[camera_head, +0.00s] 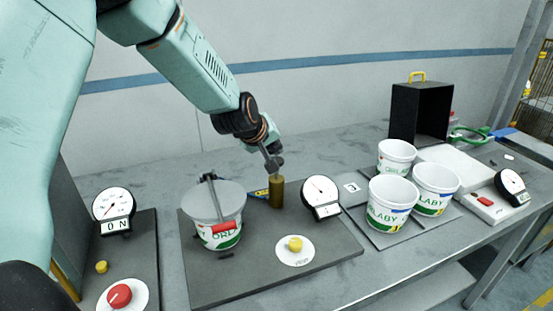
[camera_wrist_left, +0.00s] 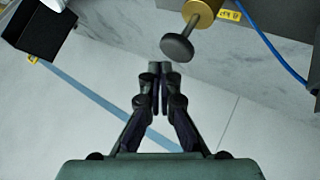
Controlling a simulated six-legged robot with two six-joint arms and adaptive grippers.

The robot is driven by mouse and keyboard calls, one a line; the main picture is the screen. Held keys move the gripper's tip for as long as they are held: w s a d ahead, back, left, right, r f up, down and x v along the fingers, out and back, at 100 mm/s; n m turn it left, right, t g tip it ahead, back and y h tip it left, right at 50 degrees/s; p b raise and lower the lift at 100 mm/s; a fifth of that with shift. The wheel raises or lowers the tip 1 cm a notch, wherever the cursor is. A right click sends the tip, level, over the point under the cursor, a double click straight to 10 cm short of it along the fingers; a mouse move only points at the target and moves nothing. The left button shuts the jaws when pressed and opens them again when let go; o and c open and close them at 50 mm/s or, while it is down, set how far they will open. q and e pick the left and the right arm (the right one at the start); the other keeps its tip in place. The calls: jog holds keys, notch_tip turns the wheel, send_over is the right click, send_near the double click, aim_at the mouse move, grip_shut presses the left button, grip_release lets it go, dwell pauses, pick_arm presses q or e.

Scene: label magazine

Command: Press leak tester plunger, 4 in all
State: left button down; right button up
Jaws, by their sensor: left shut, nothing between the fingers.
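The leak tester plunger is a brass cylinder (camera_head: 277,192) standing upright on a dark plate (camera_head: 325,250), with a thin rod and dark round knob. In the left wrist view the knob (camera_wrist_left: 177,48) sits on its rod, clear of the brass body (camera_wrist_left: 204,10). My left gripper (camera_head: 271,153) is shut and empty, close above the plunger. In the left wrist view its fingertips (camera_wrist_left: 154,67) are beside the knob; I cannot tell whether they touch. A lidded white bucket (camera_head: 221,238) stands left of the plunger under a clamp bar. My right gripper is not in view.
A round gauge (camera_head: 321,192) stands right of the plunger, and a yellow button (camera_head: 295,244) in front. Another gauge (camera_head: 114,204) and a red button (camera_head: 120,296) are at left. Three white buckets (camera_head: 392,203) and a black box (camera_head: 420,112) are at right.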

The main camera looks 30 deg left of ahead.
pick_arm(q)
jog(key=shift+r+p, duration=2.4)
jog(key=shift+r, duration=0.2)
jog(key=shift+f, duration=0.15)
